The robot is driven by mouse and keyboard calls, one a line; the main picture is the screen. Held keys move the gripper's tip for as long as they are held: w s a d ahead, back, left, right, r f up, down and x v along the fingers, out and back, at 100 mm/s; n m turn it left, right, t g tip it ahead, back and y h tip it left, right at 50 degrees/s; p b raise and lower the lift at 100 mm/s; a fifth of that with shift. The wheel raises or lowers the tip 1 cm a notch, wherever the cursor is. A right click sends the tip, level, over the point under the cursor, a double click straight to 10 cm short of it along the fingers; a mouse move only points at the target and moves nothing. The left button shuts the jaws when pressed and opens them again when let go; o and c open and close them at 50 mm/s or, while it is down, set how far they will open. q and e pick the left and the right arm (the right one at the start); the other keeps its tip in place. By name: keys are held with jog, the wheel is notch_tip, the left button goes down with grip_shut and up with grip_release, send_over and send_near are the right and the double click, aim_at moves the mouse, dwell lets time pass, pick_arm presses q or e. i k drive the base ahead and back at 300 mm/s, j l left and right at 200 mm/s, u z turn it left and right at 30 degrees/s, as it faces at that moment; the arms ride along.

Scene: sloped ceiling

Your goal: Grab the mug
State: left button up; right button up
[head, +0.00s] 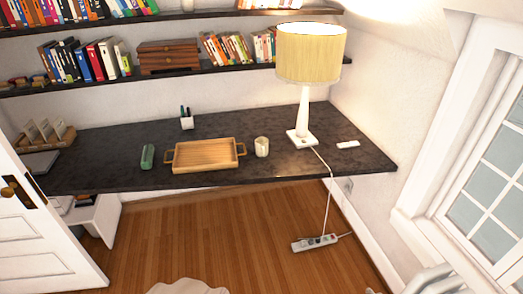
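A small cream mug (261,147) stands upright on the dark desk (225,127), between the wooden tray and the lamp. Its handle cannot be made out at this size. Neither of my grippers can be made out in the head view.
A wooden tray (205,156) with handles is left of the mug. A lamp (304,112) stands to its right, its cord running to a power strip (314,243) on the floor. A green object (147,157) and a pen cup (187,119) are nearby. An open door (42,232) is at left.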

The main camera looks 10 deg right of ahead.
aim_at(262, 143)
jog(key=z, duration=0.65)
jog(key=i+j+z, duration=0.45)
jog(key=z, duration=0.3)
jog(key=i+j+z, duration=0.1)
jog(key=j+z, duration=0.25)
jog(key=j, duration=0.15)
jog(key=i+j+z, duration=0.1)
jog(key=j+z, duration=0.25)
